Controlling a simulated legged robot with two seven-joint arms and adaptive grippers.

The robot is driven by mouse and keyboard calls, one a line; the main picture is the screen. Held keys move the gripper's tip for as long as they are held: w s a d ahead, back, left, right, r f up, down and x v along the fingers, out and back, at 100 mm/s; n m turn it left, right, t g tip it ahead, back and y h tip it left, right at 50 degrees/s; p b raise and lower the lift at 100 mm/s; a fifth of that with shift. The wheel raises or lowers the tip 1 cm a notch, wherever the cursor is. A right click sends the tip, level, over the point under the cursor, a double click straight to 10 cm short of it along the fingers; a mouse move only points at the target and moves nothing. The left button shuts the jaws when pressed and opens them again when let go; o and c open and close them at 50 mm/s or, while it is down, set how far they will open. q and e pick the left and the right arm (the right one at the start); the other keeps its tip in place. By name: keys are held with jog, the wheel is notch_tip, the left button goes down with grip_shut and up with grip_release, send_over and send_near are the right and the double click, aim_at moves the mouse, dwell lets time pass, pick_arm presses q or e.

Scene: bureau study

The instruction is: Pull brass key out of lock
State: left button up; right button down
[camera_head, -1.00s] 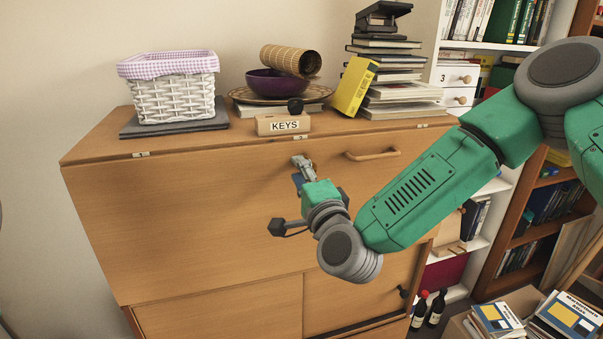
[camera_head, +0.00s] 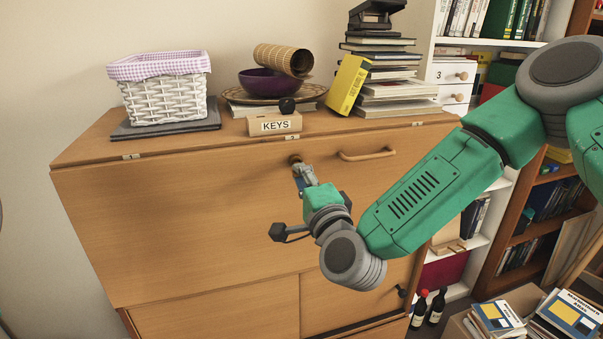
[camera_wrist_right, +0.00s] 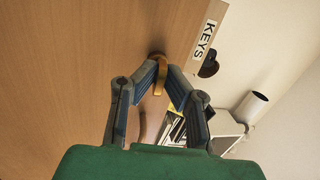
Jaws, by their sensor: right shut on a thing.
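The brass key (camera_wrist_right: 160,78) shows in the right wrist view as a gold-coloured bow between my fingertips. My right gripper (camera_wrist_right: 160,72) is shut on it. In the head view my right gripper (camera_head: 301,172) is at the upper front of the wooden bureau (camera_head: 200,210), just below and right of the round lock (camera_head: 295,159). The key's shaft is hidden, so I cannot tell whether its tip is still inside the lock. My left gripper is not in view.
A wooden block labelled KEYS (camera_head: 275,126) stands on the bureau top above the lock. A wooden handle (camera_head: 367,154) is to the right of the lock. A white basket (camera_head: 165,98), a purple bowl (camera_head: 268,83) and stacked books (camera_head: 395,90) stand on top.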

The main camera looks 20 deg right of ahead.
jog(key=shift+s, duration=2.4)
